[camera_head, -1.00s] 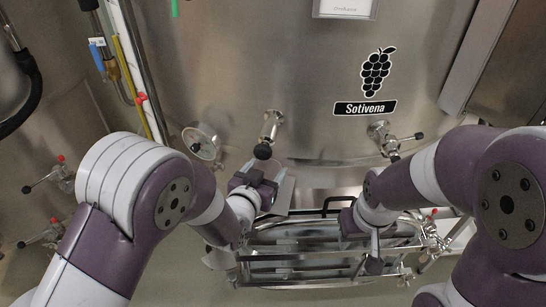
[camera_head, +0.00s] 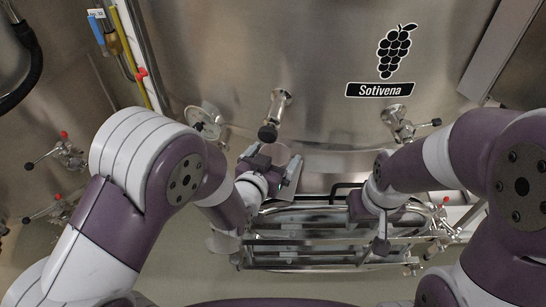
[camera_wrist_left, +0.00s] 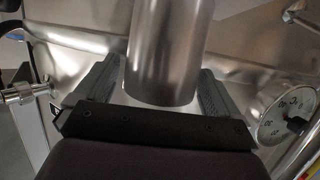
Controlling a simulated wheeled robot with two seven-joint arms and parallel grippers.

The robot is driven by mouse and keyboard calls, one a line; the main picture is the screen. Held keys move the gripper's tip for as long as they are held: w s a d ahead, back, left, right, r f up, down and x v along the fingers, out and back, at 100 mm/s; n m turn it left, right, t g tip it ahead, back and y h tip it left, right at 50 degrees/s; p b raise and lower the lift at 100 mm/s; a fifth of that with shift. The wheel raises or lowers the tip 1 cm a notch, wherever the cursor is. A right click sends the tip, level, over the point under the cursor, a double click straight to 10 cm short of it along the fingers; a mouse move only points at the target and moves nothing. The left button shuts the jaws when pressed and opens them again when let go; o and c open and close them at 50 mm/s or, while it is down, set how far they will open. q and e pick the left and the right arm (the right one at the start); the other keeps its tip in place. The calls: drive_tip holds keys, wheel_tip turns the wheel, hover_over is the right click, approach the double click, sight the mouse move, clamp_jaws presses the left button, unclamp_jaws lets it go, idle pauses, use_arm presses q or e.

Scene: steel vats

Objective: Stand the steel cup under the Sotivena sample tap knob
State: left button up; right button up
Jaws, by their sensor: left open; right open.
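The steel cup (camera_wrist_left: 166,50) is upright between the spread fingers of my left gripper (camera_wrist_left: 160,90) in the left wrist view. A small part of the cup (camera_head: 277,152) shows in the head view just below the black Sotivena sample tap knob (camera_head: 268,132). The knob sits at the front of a short steel tap (camera_head: 280,102). My left gripper (camera_head: 273,162) is open around the cup. What the cup's base rests on is hidden. My right gripper (camera_head: 382,245) is open and empty over the steel door frame, well to the right of the cup.
The Sotivena label (camera_head: 380,90) is on the steel vat wall. A dial gauge (camera_head: 203,122) is left of the tap and a side valve (camera_head: 400,122) is to its right. A steel manway frame (camera_head: 310,255) juts out below both grippers.

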use_arm(q)
drive_tip(key=shift+s+a+r+p, duration=0.1)
drive_tip(key=shift+s+r+p, duration=0.05)
drive_tip(key=shift+r+p, duration=0.35)
drive_tip(key=shift+s+a+b, duration=0.1)
drive_tip(key=shift+s+b, duration=0.1)
drive_tip(key=shift+b, duration=0.15)
drive_tip(key=b+v, duration=0.1)
drive_tip(key=v, duration=1)
drive_tip(key=w+a+f+n+g+y, duration=0.1)
drive_tip(key=a+f+n+g+y, duration=0.1)
drive_tip(key=a+f+g+y, duration=0.25)
drive_tip(key=s+a+f+n+g+y, duration=0.1)
drive_tip(key=s+a+n+g, duration=0.1)
drive_tip(key=s+a+g, duration=0.4)
drive_tip(key=a+g, duration=0.1)
drive_tip(key=a, duration=0.2)
drive_tip(key=shift+f, duration=0.3)
